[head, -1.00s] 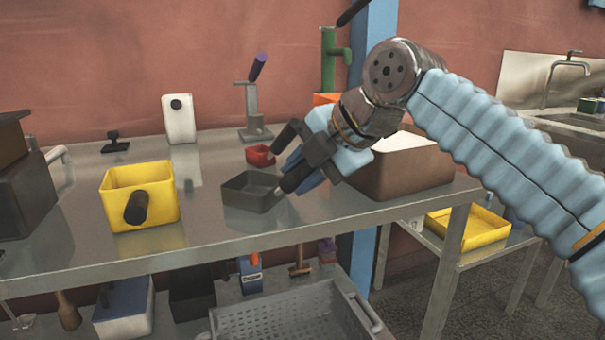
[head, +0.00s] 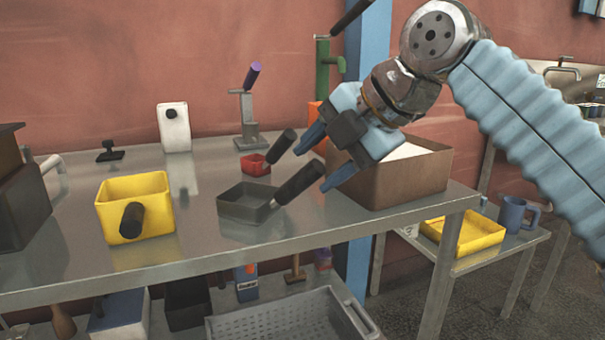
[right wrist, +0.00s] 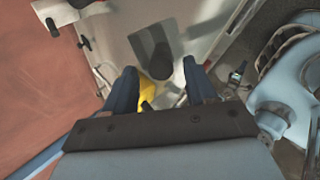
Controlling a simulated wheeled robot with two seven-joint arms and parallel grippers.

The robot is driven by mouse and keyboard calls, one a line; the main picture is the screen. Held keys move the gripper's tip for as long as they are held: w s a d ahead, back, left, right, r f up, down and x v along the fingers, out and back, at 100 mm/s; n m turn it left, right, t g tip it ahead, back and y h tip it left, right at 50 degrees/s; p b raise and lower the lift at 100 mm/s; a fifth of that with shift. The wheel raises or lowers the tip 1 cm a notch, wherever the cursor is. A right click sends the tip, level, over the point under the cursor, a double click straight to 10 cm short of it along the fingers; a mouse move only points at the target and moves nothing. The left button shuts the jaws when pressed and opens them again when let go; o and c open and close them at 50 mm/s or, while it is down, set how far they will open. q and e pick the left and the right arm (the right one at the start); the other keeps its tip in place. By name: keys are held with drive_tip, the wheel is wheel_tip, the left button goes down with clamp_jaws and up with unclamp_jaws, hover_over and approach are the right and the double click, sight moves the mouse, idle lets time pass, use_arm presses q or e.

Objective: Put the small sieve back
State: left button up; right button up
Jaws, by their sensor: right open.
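Three square pans with black handles stand on the steel table. The smallest is red (head: 255,165), at the back, and looks like the small sieve; its mesh cannot be made out. A dark grey one (head: 244,205) sits in front of it, its handle (head: 300,182) pointing up and right. A larger yellow one (head: 135,199) is at the left. My right gripper (head: 319,159) is open and empty, just right of the red and grey handles, apart from the red one. The right wrist view shows its two spread blue fingers (right wrist: 160,90). My left gripper is out of view.
A grey lever stand (head: 247,115) and a white block (head: 174,127) are at the back. A lower side table holds a yellow tray (head: 475,238) and blue mug (head: 514,214).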

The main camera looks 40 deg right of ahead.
drive_tip(key=v, duration=0.5)
drive_tip(key=shift+s+d+r+p, duration=0.1)
drive_tip(key=shift+s+r+p, duration=0.1)
drive_tip(key=shift+p, duration=0.2)
